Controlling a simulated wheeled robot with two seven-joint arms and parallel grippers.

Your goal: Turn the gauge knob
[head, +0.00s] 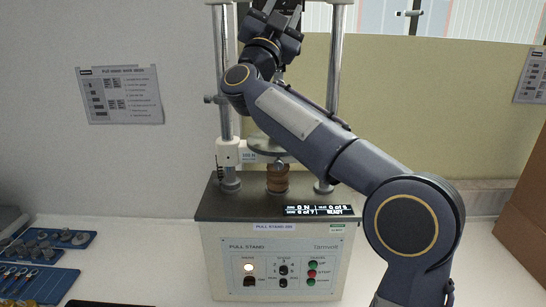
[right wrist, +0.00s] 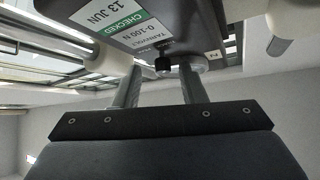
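In the right wrist view a dark gauge body (right wrist: 185,22) hangs at the top with a green and white "CHECKED 13 JUN" label (right wrist: 112,15). A small black knob (right wrist: 163,64) sticks out from its lower edge, beside a grey round part (right wrist: 199,63). My right gripper (right wrist: 160,75) is open, its two fingers apart on either side of the black knob; I cannot tell whether either touches it. In the head view my right arm reaches up to the top of the pull stand (head: 280,247), and its gripper is cut by the frame's top edge. My left gripper is not in view.
The stand has two upright metal columns (head: 335,90), a brown cylinder (head: 277,180) on its deck and a lit display (head: 319,210). Blue trays with parts (head: 58,238) lie at the left. A brown box (head: 527,200) stands at the right.

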